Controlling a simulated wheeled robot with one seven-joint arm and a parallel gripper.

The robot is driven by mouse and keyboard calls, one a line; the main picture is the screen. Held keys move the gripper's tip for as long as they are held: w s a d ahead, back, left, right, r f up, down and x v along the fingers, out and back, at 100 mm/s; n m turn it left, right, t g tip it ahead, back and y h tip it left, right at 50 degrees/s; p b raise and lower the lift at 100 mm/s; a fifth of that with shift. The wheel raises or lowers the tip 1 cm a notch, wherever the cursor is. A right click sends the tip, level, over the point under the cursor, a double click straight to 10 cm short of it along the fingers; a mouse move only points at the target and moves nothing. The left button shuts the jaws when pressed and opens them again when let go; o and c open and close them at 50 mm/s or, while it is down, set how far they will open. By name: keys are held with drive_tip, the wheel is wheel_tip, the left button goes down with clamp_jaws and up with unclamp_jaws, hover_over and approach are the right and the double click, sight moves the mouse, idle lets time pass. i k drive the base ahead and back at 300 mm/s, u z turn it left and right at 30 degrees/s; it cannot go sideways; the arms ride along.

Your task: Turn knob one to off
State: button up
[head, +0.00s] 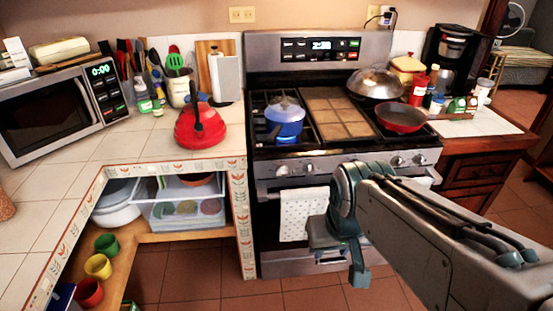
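The stove (262,180) stands in the middle of the head view. Its front panel carries small round silver knobs, a pair at the left (283,170) and a pair at the right (398,162). No label shows which is knob one, and the knob settings are too small to read. My gripper (345,258) is in front of the oven door, below the panel and apart from the knobs. One teal finger points down; whether the fingers are open is unclear.
A blue pot (284,122) and a red pan (401,118) sit on the burners. A dotted towel (297,215) hangs on the oven door. A tiled counter with a red kettle (200,127) is at the left. The floor before the stove is clear.

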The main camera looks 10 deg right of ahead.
sight(282, 171)
drive_tip(key=k, duration=1.2)
drive_tip(key=u, duration=1.05)
drive_tip(key=i, duration=1.3)
drive_tip(key=z, duration=0.65)
drive_tip(key=i, duration=0.45)
drive_tip(key=z, duration=0.45)
